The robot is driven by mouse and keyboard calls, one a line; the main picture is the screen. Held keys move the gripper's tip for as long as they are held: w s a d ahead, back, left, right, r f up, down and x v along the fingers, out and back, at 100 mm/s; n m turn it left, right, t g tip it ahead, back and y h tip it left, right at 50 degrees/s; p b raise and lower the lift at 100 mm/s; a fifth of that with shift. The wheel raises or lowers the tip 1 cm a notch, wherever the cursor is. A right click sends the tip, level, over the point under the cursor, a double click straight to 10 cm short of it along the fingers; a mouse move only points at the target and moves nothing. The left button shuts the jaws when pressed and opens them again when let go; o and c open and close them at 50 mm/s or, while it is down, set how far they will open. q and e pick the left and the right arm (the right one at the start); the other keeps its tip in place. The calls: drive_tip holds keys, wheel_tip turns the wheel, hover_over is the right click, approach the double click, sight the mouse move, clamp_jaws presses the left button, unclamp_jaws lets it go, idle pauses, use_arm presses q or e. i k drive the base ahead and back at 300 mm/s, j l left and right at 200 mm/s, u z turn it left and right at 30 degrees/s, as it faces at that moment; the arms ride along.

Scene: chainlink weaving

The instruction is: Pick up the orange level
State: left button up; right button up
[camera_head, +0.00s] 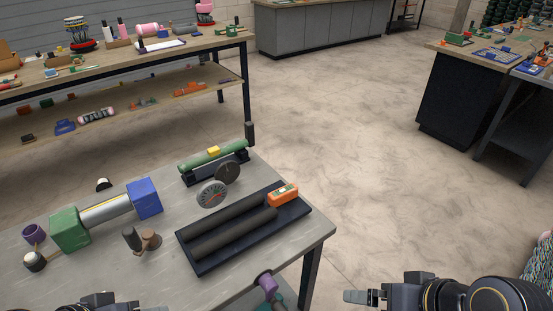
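A small orange block (283,194), which looks like the orange level, lies at the back right end of a dark tray (245,248) on the near table. It has a pale marking on its front face. My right gripper (360,297) is at the bottom, right of the table and well apart from the block, with its fingers pointing left. My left gripper (100,302) shows only partly at the bottom left edge. Neither gripper visibly holds anything, and the finger gaps cannot be made out.
Dark rollers (233,230) lie along the tray beside the orange block. Gauges (212,194), a green level-like tool (212,156) and a green-and-blue roller device (105,210) stand on the table (110,275). A purple knob (267,283) sits at the front edge.

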sight(278, 197)
drive_tip(key=l+u, duration=0.25)
drive_tip(key=u, duration=0.15)
drive_tip(key=l+u, duration=0.35)
drive_tip(key=k+l+u, duration=0.15)
drive_tip(key=u, duration=0.25)
drive_tip(key=k+l+u, duration=0.1)
drive_tip(key=u, duration=0.25)
drive_tip(key=l, duration=0.1)
